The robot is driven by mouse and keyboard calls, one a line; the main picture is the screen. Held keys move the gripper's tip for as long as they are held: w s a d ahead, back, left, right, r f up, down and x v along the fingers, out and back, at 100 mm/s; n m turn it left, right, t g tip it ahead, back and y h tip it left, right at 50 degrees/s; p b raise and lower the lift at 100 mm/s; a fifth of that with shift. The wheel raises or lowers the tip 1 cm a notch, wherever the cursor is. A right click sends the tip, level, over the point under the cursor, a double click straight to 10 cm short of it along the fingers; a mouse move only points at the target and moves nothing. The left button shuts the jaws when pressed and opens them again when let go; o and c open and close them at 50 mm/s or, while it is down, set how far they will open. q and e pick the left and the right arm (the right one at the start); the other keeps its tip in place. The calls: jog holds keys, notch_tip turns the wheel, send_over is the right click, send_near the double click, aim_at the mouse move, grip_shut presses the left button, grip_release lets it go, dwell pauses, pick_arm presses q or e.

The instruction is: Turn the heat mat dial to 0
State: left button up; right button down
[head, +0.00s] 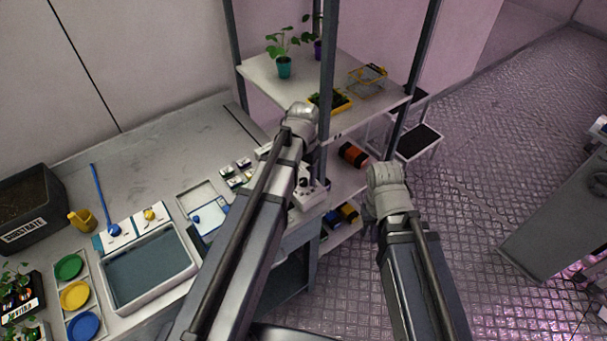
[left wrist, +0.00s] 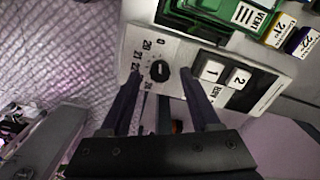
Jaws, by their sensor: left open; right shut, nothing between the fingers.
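The heat mat dial (left wrist: 159,71) is a round black knob on a pale control panel (left wrist: 192,52). Printed numbers curve around its left side, with 0 above it. A short light mark shows on the knob, but I cannot tell which number it points to. My left gripper (left wrist: 161,78) is open, its two dark fingers on either side of the dial; contact is unclear. In the head view the pale control box (head: 311,197) stands at the bench's right end, partly behind my left arm. My right gripper (head: 370,212) is shut and empty, mostly hidden below its wrist, right of the bench.
Buttons marked 1 and 2 (left wrist: 225,76) sit right of the dial. A green vent part (left wrist: 225,15) and small labelled blocks (left wrist: 290,35) lie beyond. A shelf rack (head: 327,95) with plants stands behind my left arm.

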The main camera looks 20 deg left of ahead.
aim_at(305, 182)
pick_arm(q)
notch_tip(305, 182, up, 7)
jog(key=p, duration=0.6)
jog(key=shift+f, duration=0.15)
jog(key=shift+f, duration=0.1)
jog(key=shift+s+d+f, duration=0.1)
jog(key=shift+s+d, duration=0.1)
jog(key=shift+d, duration=0.05)
jog(key=s+d+f+y+b, duration=0.1)
jog(key=s+d+f+b, duration=0.2)
jog(key=s+d, duration=0.7)
jog(key=s+b, duration=0.1)
jog(key=s, duration=0.3)
jog(key=shift+d+f+m, duration=0.25)
jog(key=shift+f+m, duration=0.05)
jog(key=shift+f, duration=0.05)
